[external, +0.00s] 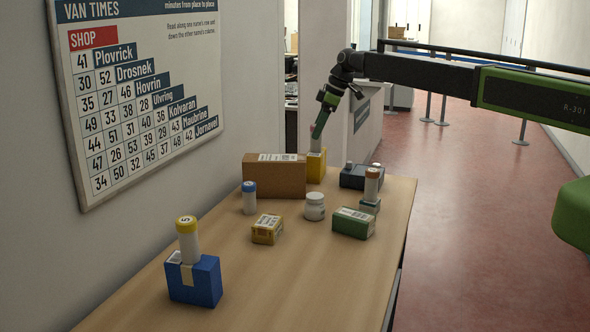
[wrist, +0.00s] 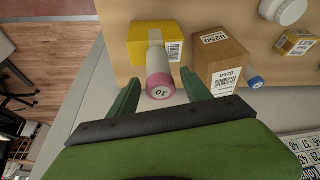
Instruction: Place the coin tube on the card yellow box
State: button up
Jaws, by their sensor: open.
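A white coin tube with a pink cap marked 10 (wrist: 159,83) stands upright on the large yellow box (wrist: 143,48) in the wrist view. In the external view the tube (external: 316,144) shows just above the yellow box (external: 317,168), its top hidden by my gripper. My gripper (external: 318,132) points down at the tube. In the wrist view my gripper (wrist: 160,68) is open, its fingers on either side of the tube. A smaller yellow box (external: 267,229) with a white label lies on the counter farther forward.
A brown box (external: 274,177) stands beside the large yellow box. Other tubes stand on a blue box (external: 205,281), on the counter (external: 249,198) and on a teal box (external: 371,186). A white jar (external: 314,207), green box (external: 353,223) and dark box (external: 357,177) are near. The front right counter is clear.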

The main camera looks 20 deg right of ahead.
jog(key=p+v, duration=0.8)
jog(key=v, duration=0.2)
jog(key=shift+r+p, duration=0.3)
jog(key=shift+p, duration=0.05)
jog(key=shift+d, duration=0.1)
jog(key=s+d+m+h, duration=0.1)
jog(key=s+d+m, duration=0.3)
jog(key=s+d, duration=0.3)
jog(key=s+d+f+m+g+h, duration=0.1)
jog(key=s+d+m, duration=0.3)
jog(key=s, duration=1.1)
jog(key=s+d+f+m+g+h, duration=0.1)
jog(key=s+d+m, duration=0.3)
jog(key=s+d, duration=0.6)
jog(key=shift+s+d+h, duration=0.35)
jog(key=shift+s+h, duration=0.15)
jog(key=shift+s, duration=0.6)
